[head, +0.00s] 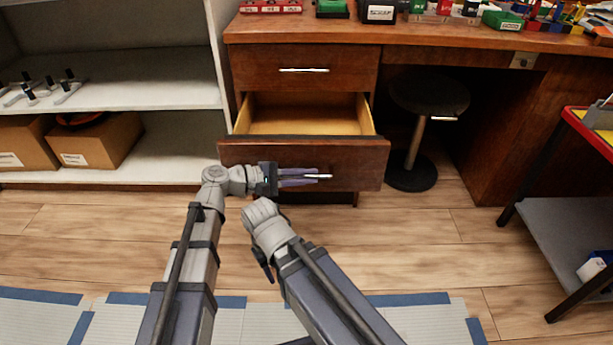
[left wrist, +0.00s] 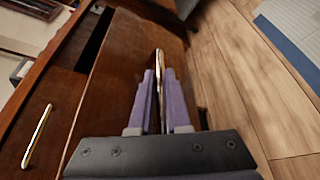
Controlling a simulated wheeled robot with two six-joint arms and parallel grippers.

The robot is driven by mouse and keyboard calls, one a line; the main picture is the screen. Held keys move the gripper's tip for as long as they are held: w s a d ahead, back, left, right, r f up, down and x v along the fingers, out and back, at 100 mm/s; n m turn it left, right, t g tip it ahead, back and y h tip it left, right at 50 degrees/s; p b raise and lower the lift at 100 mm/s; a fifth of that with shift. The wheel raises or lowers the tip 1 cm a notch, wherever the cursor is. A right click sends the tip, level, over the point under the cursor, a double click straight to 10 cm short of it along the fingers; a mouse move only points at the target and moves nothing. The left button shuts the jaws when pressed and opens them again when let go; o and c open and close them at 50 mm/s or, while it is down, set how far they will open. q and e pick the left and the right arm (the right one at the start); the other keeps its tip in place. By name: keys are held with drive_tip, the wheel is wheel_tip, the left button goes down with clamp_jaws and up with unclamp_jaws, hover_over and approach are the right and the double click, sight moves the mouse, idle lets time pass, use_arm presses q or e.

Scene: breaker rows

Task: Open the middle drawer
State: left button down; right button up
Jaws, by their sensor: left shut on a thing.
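The middle drawer (head: 362,160) of the brown wooden desk is pulled out, and its pale inside shows empty in the head view. Its front also shows in the left wrist view (left wrist: 120,85). My left gripper (head: 322,177) is at the drawer front, shut on the metal bar handle (left wrist: 160,70), with a purple finger on each side of it. The top drawer (head: 260,62) above is closed, with its own bar handle (head: 304,70). My right arm reaches in beside the left one; its gripper's fingers cannot be made out in the head view.
A round black stool (head: 430,95) stands right of the drawers under the desk. Shelves with cardboard boxes (head: 98,140) are at left. A red-edged cart (head: 560,210) is at right. The wooden floor (head: 400,235) before the drawer is clear.

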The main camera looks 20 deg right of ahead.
use_arm(q)
drive_tip(key=c, duration=0.9)
unclamp_jaws()
drive_tip(key=p+v, duration=0.1)
drive_tip(key=v, duration=0.6)
drive_tip(key=shift+a+r+p, duration=0.15)
drive_tip(key=shift+a+p, duration=0.2)
drive_tip(key=shift+a, duration=0.05)
drive_tip(key=shift+a, duration=0.1)
